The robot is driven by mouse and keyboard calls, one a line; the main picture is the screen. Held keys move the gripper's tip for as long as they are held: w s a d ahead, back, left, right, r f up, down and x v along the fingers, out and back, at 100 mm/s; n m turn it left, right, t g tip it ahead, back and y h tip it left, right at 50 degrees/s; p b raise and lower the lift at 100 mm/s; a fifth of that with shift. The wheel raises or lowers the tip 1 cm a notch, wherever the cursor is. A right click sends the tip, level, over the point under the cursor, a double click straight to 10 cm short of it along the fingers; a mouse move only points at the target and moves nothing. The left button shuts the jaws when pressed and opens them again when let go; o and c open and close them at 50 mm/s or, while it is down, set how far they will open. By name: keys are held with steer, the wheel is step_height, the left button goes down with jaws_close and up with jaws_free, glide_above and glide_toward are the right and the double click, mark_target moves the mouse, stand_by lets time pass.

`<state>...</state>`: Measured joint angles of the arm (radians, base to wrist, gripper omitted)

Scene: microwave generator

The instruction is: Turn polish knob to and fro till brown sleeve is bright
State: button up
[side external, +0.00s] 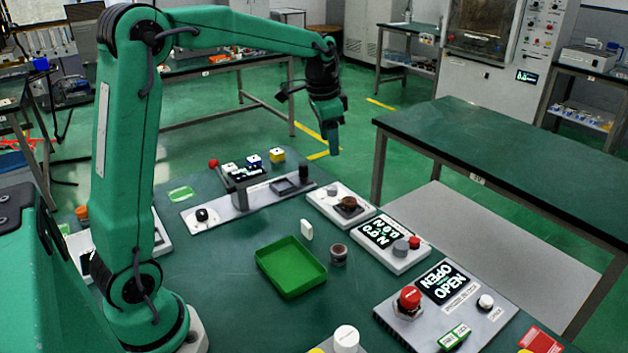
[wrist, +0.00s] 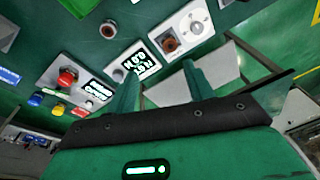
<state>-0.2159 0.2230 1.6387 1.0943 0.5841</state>
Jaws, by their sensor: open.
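A white panel (side external: 327,210) carries a brown sleeve (side external: 348,203) and a small grey knob (side external: 332,191), likely the polish knob; its label is not readable. In the wrist view the panel is at the top, with the sleeve (wrist: 169,43) and the pale round knob (wrist: 197,28) beside it. The sleeve looks dull brown with a dark centre. My gripper (side external: 333,140) is in the air above and beyond this panel in the side view, touching nothing. In the wrist view its two fingers (wrist: 160,80) are apart with nothing between them.
A neighbouring panel with a lit display (side external: 380,233) and another with a red button (side external: 410,298) stand nearby. A long grey panel (side external: 225,209) lies behind.

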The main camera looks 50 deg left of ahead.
steer(key=w+a+f+m+g, duration=0.1)
steer(key=w+a+f, duration=0.4)
steer(key=w+f, duration=0.15)
steer(key=m+g, duration=0.1)
steer(key=m, duration=0.1)
glide_above(332, 187)
step_height(332, 187, down, 7)
steer(key=shift+f, duration=0.2)
steer(key=shift+d+f, duration=0.1)
steer(key=shift+s+f, duration=0.1)
steer(key=shift+f, duration=3.7)
steer(key=c, duration=1)
steer(key=shift+o, duration=0.2)
steer(key=shift+n, duration=0.6)
